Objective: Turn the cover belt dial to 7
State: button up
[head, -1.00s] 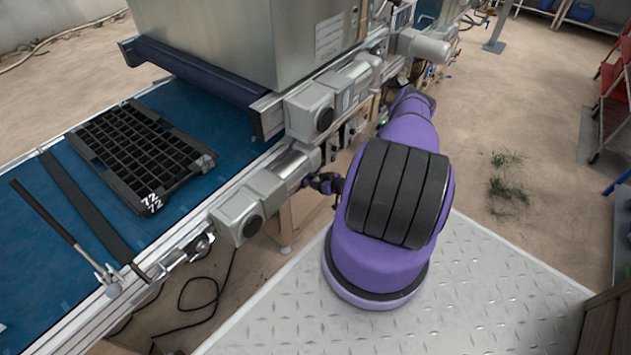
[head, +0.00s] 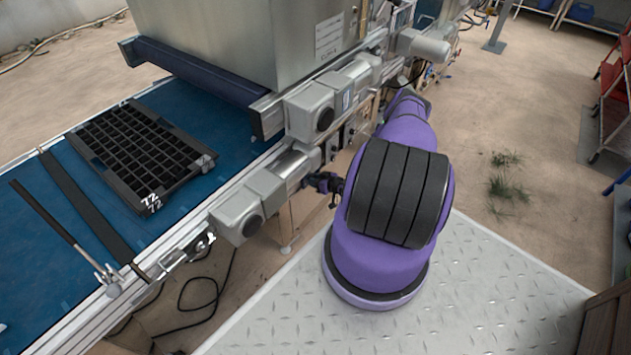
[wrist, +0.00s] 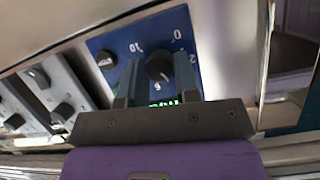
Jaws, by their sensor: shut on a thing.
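The cover belt dial (wrist: 160,67) is a round black knob on a blue plate (wrist: 112,42) in the wrist view. Numbers around it include 0, 2 and 10; others are partly covered. A small light mark shows on its lower part, but its exact reading is unclear. My gripper (wrist: 157,82) has one finger on each side of the knob and is shut on it. A green display (wrist: 163,103) below the knob is mostly hidden by my gripper.
Another black knob (wrist: 106,60) sits just left of the dial. Grey boxes with more black knobs (wrist: 63,112) stand further left. In the head view, a black tray (head: 140,203) lies on the blue belt (head: 215,120), and motor housings (head: 237,215) jut from the rail.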

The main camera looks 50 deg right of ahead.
jog(key=shift+d+f+m+t+y, duration=0.1)
jog(key=shift+m+t+y, duration=0.2)
jog(key=shift+m+y, duration=1.2)
jog(key=shift+d+f+m+t+y, duration=0.1)
jog(key=shift+m+t+y, duration=0.4)
jog(key=shift+m, duration=1.8)
jog(key=shift+d+f+m+t+y, duration=0.1)
jog(key=shift+m+y, duration=1.1)
jog(key=shift+m, duration=0.7)
jog(key=o, duration=0.9)
jog(key=shift+s, duration=0.1)
